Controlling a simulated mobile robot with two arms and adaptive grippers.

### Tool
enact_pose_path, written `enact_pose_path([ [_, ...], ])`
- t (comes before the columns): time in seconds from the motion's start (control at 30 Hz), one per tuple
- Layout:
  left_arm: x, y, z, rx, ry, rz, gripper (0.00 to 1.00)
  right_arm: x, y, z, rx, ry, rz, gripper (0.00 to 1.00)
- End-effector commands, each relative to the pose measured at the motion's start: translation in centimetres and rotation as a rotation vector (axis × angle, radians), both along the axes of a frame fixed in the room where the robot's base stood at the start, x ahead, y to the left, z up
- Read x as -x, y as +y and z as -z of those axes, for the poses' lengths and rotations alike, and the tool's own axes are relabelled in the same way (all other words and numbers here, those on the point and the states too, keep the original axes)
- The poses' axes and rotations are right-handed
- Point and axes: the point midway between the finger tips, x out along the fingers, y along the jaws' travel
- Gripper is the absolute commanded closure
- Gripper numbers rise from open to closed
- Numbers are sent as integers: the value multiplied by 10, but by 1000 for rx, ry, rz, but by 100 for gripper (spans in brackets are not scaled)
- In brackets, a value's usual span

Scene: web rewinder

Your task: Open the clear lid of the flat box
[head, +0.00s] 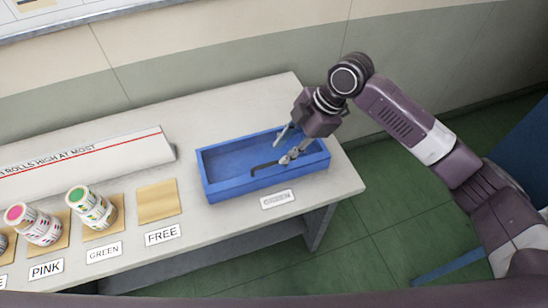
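The flat box (212,188) is blue and stands on the right end of the pale table. A clear lid cannot be made out for certain. A dark, thin handle-like bar (262,167) shows over the box's middle, near its front wall. My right gripper (287,146) reaches in from the upper right over the right half of the box. Its two fingers are apart with nothing visible between them. The fingertips are close to the right end of the dark bar; whether they touch it cannot be told. My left gripper is not in view.
Left of the box are an empty wooden pad (158,201) with a FREE label (163,235), and pads bearing a green-topped roll stack (92,207) and a pink-topped one (34,225). A white sign bar (110,158) lies behind. The wall runs behind the table.

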Motion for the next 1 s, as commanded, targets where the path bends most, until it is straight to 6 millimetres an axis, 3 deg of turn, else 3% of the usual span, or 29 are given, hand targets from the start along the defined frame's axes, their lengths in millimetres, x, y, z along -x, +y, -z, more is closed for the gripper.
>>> enact_pose_path([
  [0.17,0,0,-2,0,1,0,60,-7,-3,-3,7,-4,-23,74],
  [0.5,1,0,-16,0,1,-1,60,-9,19,42,7,-4,-23,74],
  [0.7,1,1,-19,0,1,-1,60,-11,27,60,6,-5,-23,74],
  [1.0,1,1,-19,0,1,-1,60,-11,28,63,6,-8,-22,74],
])
